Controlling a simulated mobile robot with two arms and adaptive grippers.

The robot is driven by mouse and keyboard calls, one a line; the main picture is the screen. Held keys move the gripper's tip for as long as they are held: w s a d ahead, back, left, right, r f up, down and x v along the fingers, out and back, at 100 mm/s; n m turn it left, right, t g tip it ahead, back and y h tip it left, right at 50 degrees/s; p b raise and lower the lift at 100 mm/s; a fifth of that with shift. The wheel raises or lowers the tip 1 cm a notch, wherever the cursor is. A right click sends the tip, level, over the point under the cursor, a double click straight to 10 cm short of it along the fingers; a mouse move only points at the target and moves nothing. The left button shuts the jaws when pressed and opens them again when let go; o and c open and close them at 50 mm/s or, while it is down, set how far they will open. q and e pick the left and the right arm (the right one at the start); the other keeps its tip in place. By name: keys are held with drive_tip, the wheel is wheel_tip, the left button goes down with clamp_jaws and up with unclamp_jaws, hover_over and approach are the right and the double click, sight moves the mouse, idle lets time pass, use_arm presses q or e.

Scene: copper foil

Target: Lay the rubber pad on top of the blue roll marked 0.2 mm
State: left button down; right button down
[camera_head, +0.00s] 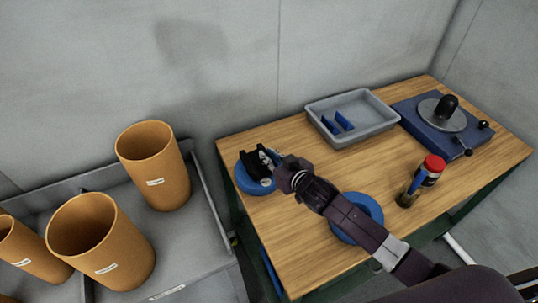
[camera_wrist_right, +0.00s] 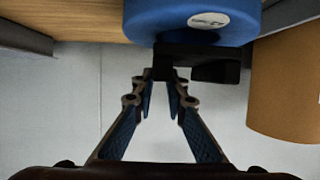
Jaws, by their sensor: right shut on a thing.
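My right gripper (camera_head: 270,160) reaches across the table to its left corner. It is shut on the black rubber pad (camera_head: 253,163), which it holds at the left blue roll (camera_head: 243,182). In the right wrist view the dark pad (camera_wrist_right: 208,63) sits between the fingertips (camera_wrist_right: 163,76) and overlaps the edge of the blue roll (camera_wrist_right: 180,20). That roll has a white label whose print is too small to read. I cannot tell whether the pad touches the roll. A second blue roll (camera_head: 372,207) lies partly hidden under my right forearm. My left gripper is not in view.
A grey tray (camera_head: 375,128) with blue pieces stands at the back of the wooden table (camera_head: 310,225). A blue device (camera_head: 408,106) with a round plate is at right. A red-capped container (camera_head: 433,165) stands near my forearm. Orange bins (camera_head: 155,175) stand left of the table.

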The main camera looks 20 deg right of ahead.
drive_tip(key=shift+f, duration=0.55)
drive_tip(key=shift+f+b, duration=0.3)
drive_tip(key=shift+b, duration=0.05)
drive_tip(key=c, duration=1.8)
unclamp_jaws()
drive_tip(key=shift+c, duration=0.2)
drive_tip(key=shift+s+d, duration=0.1)
drive_tip(key=shift+s, duration=0.05)
drive_tip(key=v, duration=1.1)
drive_tip(key=shift+s+r, duration=0.15)
drive_tip(key=shift+s, duration=0.2)
